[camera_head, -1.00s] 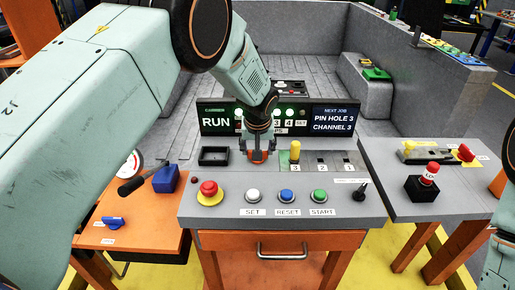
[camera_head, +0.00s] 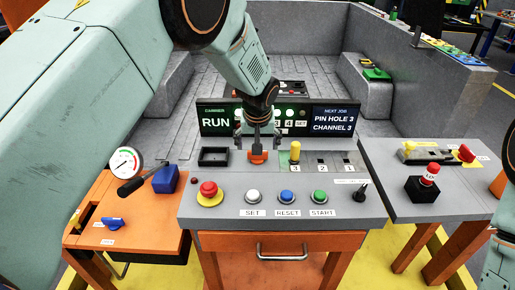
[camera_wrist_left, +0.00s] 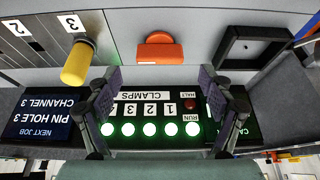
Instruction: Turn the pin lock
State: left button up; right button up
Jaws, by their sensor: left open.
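A small orange lock handle (camera_head: 257,157) stands on the grey console, left of the yellow pin (camera_head: 295,151). In the left wrist view the orange handle (camera_wrist_left: 158,52) lies crosswise, with the yellow pin (camera_wrist_left: 78,62) beside slot label 3. My left gripper (camera_head: 258,136) is open above the orange handle, its fingers spread to either side. In the wrist view the open fingers (camera_wrist_left: 158,82) hold nothing, and the handle is apart from them. The yellow pin stands upright at slot 3. Only part of my right arm shows at the right edge; its gripper is not visible.
A display (camera_head: 333,119) reads PIN HOLE 3, CHANNEL 3; the left panel reads RUN. Green clamp lights (camera_wrist_left: 149,129) are lit behind the handle. An empty black tray (camera_head: 214,157) lies left of it. A red button (camera_head: 209,189) and coloured buttons line the front.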

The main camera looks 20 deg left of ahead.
pick_arm(q)
jog(key=v, duration=0.8)
jog(key=shift+s+r, duration=0.25)
jog(key=shift+r, duration=0.1)
jog(key=shift+d, duration=0.1)
jog(key=x, duration=1.2)
jog(key=shift+w, duration=0.1)
jog(key=shift+r, duration=0.15)
